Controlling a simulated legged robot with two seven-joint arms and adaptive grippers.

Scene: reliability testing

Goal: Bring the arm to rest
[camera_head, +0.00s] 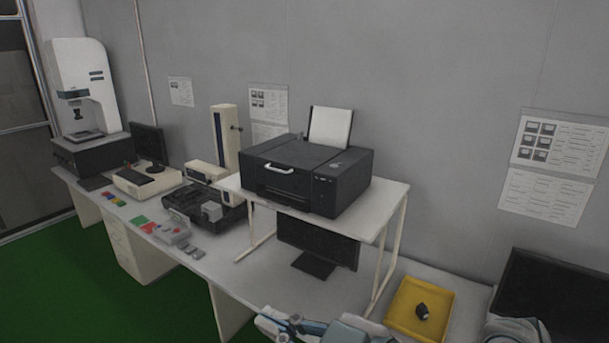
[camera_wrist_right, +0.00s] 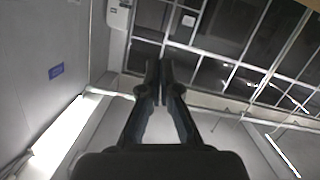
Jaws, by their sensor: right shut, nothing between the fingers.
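My right gripper shows best in the right wrist view (camera_wrist_right: 158,75). Its two dark fingers are together, with nothing between them, and point up toward the ceiling and window frames. The fingers are hard to make out there. My left gripper is in neither view.
A long white bench (camera_head: 215,262) runs along the wall with test equipment on it. A raised shelf (camera_head: 384,205) carries a black printer (camera_head: 305,172), with a monitor (camera_head: 318,246) below it. The yellow tray holds a small dark object (camera_head: 422,311). Green floor (camera_head: 110,300) lies left.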

